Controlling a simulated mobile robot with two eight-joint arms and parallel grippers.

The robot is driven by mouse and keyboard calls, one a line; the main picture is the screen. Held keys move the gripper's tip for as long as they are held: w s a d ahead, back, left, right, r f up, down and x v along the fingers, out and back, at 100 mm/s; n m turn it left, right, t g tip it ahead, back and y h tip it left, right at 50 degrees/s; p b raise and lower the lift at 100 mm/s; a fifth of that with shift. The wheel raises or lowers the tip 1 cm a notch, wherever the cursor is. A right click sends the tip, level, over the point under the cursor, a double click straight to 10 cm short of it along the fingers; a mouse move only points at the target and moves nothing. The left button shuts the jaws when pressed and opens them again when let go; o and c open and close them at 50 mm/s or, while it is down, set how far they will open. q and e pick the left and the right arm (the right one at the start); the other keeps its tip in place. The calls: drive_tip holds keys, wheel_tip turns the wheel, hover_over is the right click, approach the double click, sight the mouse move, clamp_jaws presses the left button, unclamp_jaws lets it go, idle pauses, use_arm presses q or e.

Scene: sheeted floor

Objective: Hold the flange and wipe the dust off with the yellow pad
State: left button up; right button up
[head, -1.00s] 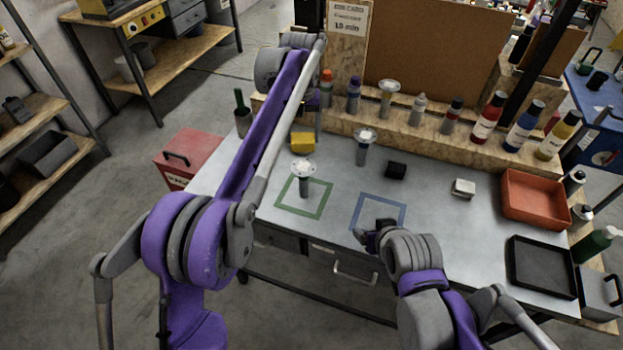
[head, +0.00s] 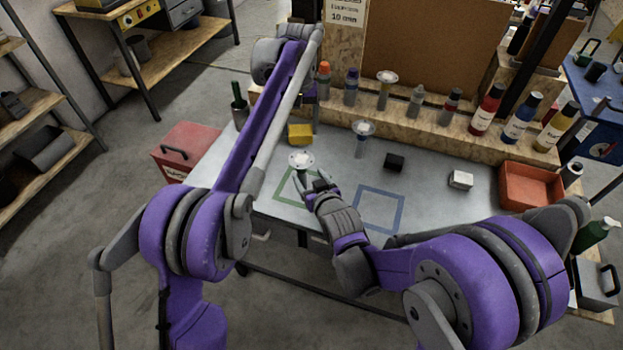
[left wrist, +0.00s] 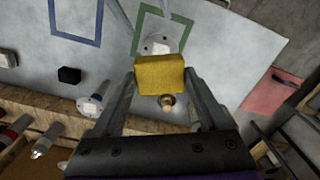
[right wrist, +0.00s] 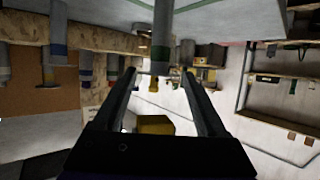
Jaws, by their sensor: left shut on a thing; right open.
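The yellow pad (head: 300,133) is held by my left gripper (left wrist: 160,85), whose fingers flank it in the left wrist view (left wrist: 160,72). The pad is behind the flange (head: 301,160), apart from it in the head view. The flange has a pale round disc on a grey stem and stands upright in the green square outline. Its disc is partly hidden by the pad in the left wrist view (left wrist: 157,43). My right gripper (head: 318,180) is open beside the flange. In the right wrist view, the stem (right wrist: 161,30) shows between its fingers (right wrist: 160,74). Dust is too small to tell.
A second flange (head: 363,130) stands behind the empty blue square (head: 398,215). A third (head: 387,78) is on the wooden ledge among bottles. A black block (head: 394,161), a pale block (head: 460,180) and a red tray (head: 530,190) are at right.

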sight(299, 162)
drive_tip(key=x, duration=1.1)
drive_tip(key=shift+w, duration=0.15)
drive_tip(key=shift+c, duration=0.3)
clamp_jaws()
